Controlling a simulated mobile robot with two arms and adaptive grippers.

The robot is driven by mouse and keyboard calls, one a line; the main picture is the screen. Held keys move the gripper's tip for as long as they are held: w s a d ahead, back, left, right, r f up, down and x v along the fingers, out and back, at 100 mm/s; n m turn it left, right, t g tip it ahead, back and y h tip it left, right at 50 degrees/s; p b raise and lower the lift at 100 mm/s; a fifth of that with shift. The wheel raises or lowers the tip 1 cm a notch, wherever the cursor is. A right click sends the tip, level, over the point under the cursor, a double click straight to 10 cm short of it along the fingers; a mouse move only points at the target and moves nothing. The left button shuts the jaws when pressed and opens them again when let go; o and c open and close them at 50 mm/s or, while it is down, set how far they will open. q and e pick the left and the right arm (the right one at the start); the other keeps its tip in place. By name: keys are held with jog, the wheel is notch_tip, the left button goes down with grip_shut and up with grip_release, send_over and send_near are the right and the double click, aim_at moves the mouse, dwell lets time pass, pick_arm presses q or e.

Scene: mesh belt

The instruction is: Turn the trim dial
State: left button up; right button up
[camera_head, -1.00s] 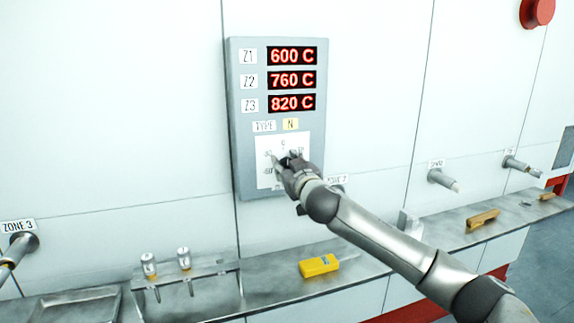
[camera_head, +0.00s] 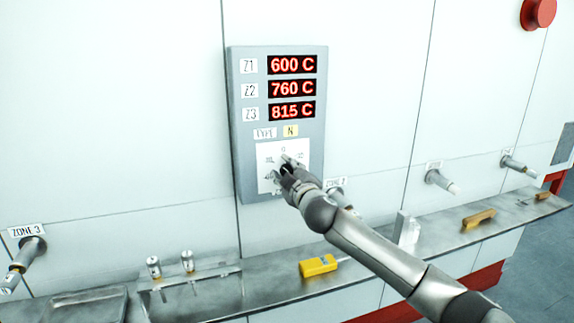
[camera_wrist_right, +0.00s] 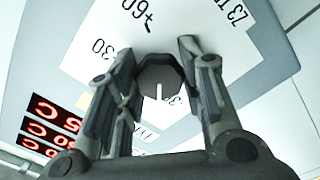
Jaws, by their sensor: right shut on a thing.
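The trim dial (camera_wrist_right: 160,84) is a dark, many-sided knob with a white pointer line, on a white scale plate (camera_wrist_right: 98,26) marked with numbers such as 30 and +60. My right gripper (camera_wrist_right: 158,72) is shut on the dial, one finger on each side of it. In the head view the right gripper (camera_head: 286,169) covers most of the dial, on the lower part of the grey panel (camera_head: 239,150). My left gripper is not in view.
A metal shelf (camera_head: 270,287) runs along the wall below the panel. On it are a yellow device (camera_head: 319,266) and a rack with two capped probes (camera_head: 187,261). Tubes stick out of the wall at left and right. A red button (camera_head: 537,12) is at top right.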

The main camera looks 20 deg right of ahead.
jog(key=shift+n+p, duration=0.9)
jog(key=shift+n, duration=0.8)
jog(key=o, duration=1)
jog(key=shift+o, duration=0.2)
jog(key=shift+s, duration=0.1)
jog(key=s, duration=1.2)
jog(key=shift+d, duration=0.15)
jog(key=shift+w+f, duration=0.1)
